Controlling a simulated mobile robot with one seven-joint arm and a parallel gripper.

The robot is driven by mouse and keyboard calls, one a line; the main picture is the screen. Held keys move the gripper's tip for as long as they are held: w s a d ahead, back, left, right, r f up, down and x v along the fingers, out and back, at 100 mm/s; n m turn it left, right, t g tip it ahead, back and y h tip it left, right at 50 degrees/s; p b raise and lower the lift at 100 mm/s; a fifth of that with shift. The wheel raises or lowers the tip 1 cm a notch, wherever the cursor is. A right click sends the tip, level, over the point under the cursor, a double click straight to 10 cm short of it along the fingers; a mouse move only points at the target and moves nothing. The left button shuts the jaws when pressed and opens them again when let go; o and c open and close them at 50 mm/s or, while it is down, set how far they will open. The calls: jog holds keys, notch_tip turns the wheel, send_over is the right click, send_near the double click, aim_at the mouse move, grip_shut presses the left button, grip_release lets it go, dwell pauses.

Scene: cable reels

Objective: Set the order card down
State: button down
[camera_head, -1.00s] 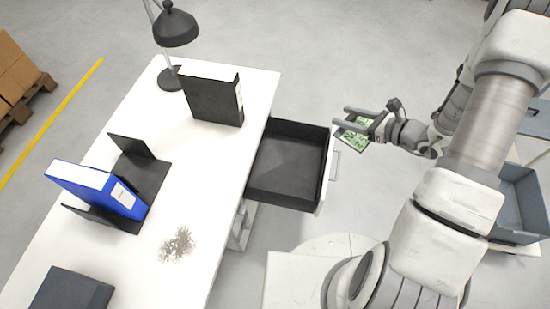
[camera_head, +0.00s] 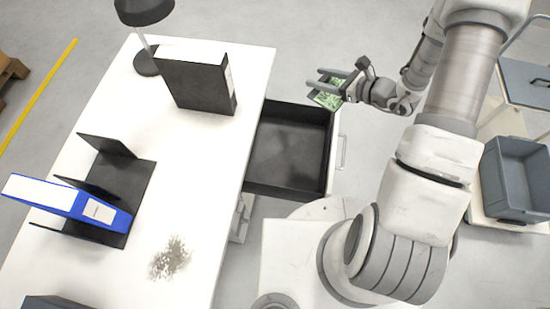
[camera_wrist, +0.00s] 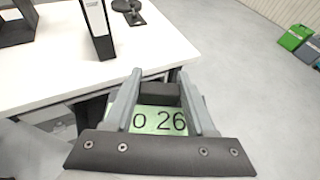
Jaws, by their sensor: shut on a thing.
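The order card (camera_head: 328,100) is green with dark print. In the wrist view the card (camera_wrist: 158,120) shows "o 26" between my two fingers. My gripper (camera_head: 326,82) is shut on it and holds it in the air beside the desk's right edge, near the far right corner of the open drawer. Parts of the card are hidden by the fingers. The white desk (camera_head: 205,150) is left of my gripper. Its black drawer (camera_head: 290,150) stands open and looks empty.
A black binder (camera_head: 195,82) stands on the desk near a dark lamp (camera_head: 145,12). A blue binder (camera_head: 70,200) leans in a black rack (camera_head: 130,190). A grey speckled patch (camera_head: 170,258) lies on the desk. A grey bin (camera_head: 520,180) is at right.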

jog(key=shift+n+g+y, duration=0.3)
jog(key=shift+n+g, duration=0.2)
jog(key=shift+g, duration=0.1)
jog(key=a+f+b, duration=0.7)
jog(key=f+b, duration=0.2)
jog(key=f, duration=0.4)
jog(key=s+a+f+b, duration=0.1)
jog(key=a+f+b, duration=0.6)
jog(key=f+b, duration=0.3)
jog(key=a+f+b, duration=0.8)
jog(key=f+b, duration=0.1)
jog(key=f, duration=0.6)
jog(key=shift+s+f, duration=0.15)
jog(key=shift+f, duration=0.2)
jog(key=shift+f+b, duration=1.2)
jog(key=shift+f, duration=1.15)
jog(key=shift+r, duration=0.1)
jog(key=shift+c, duration=1.1)
grip_release()
